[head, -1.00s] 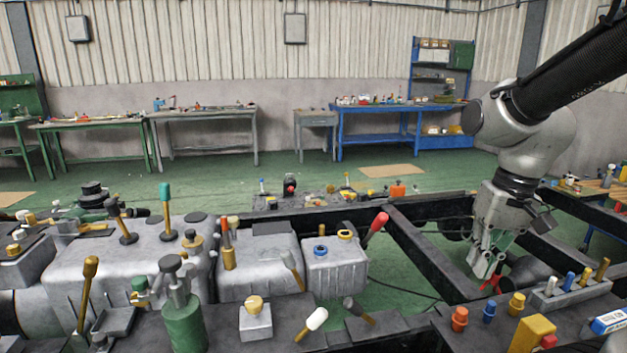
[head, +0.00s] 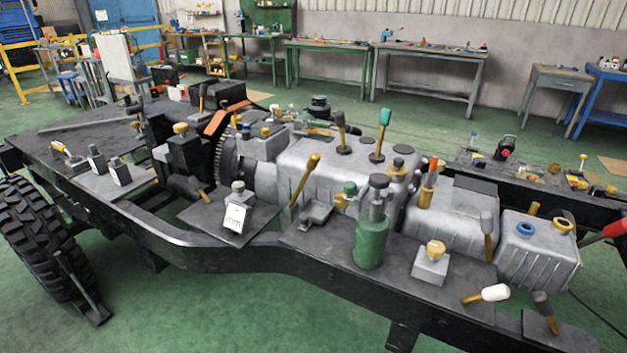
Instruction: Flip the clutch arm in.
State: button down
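The chassis frame with its grey gearbox casing (head: 315,168) fills the middle of the head view. No part is plainly marked as the clutch arm, and I cannot tell which lever it is. A yellow-tipped lever (head: 304,181) leans to the right on the near side of the casing. A teal-knobbed lever (head: 381,133) and a lever with a dark knob and yellow shaft (head: 341,130) stand on top. A toothed flywheel housing (head: 226,158) with an orange strap sits left of the casing. My gripper is not in view.
A green cylinder (head: 371,241) stands on the near plate, beside a white-knobbed lever (head: 487,293) and a grey block with a yellow knob (head: 431,264). A large tyre (head: 42,243) is at left. The green floor in front (head: 220,310) is clear.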

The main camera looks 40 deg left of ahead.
aim_at(312, 163)
jog(key=k+l+u, duration=0.15)
jog(key=l+u, duration=0.15)
jog(key=k+l+u, duration=0.15)
jog(key=u, duration=0.15)
jog(key=i+j+u, duration=0.1)
jog(key=u, duration=0.35)
jog(key=i+u, duration=0.15)
jog(key=u, duration=0.25)
jog(key=i+j+u, duration=0.2)
jog(key=i+l+z, duration=0.1)
jog(key=i, duration=0.4)
